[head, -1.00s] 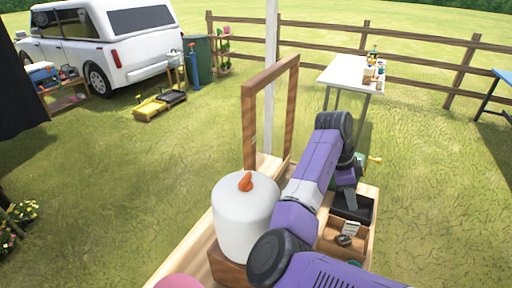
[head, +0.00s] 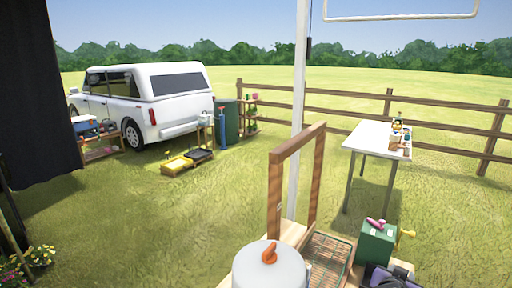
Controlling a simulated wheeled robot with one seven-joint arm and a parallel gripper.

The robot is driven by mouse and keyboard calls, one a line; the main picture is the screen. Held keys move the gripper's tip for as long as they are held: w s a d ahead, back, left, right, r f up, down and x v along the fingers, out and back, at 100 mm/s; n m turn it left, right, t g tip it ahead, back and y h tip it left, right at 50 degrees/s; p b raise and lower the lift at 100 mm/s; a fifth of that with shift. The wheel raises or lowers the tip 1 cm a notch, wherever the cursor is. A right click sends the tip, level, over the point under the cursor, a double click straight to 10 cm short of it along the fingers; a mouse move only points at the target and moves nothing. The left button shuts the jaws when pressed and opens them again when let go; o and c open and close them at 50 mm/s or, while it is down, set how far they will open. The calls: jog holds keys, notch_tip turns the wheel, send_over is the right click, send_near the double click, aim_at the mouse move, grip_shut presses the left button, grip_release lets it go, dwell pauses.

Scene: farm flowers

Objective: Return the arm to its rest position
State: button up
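I cannot see my gripper's fingers.
A white tank with an orange knob (head: 268,266) stands at the bottom centre, on a wooden bench with an upright wooden frame (head: 276,200). A green box (head: 375,243) with a yellow crank and a pink item on top is to the right. A white table (head: 368,140) stands behind; grass lies open at left.

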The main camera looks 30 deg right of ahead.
jog(key=s+a+f+n+t+y, duration=0.25)
jog(key=a+n, duration=0.25)
jog(key=a, duration=0.4)
jog(key=s+a+f+n+t+y, duration=0.1)
jog(key=a+n+t+y, duration=0.25)
jog(key=a, duration=0.55)
jog(key=s+a+f+n+t+y, duration=0.2)
jog(key=a+n+t, duration=0.25)
jog(key=a, duration=0.45)
jog(key=s+a+r+y, duration=0.1)
jog(key=s+a+r, duration=0.2)
jog(key=s+a, duration=0.1)
jog(key=s+a+r+n+t+y+b, duration=0.1)
jog(key=s+a+r+y, duration=0.1)
jog(key=s+a, duration=0.2)
jog(key=s+a+r+n+y, duration=0.1)
jog(key=s+a+r+y, duration=0.1)
jog(key=a, duration=0.7)
jog(key=shift+s+r+t, duration=0.35)
jog(key=shift+s+r, duration=0.45)
jog(key=shift+s, duration=0.2)
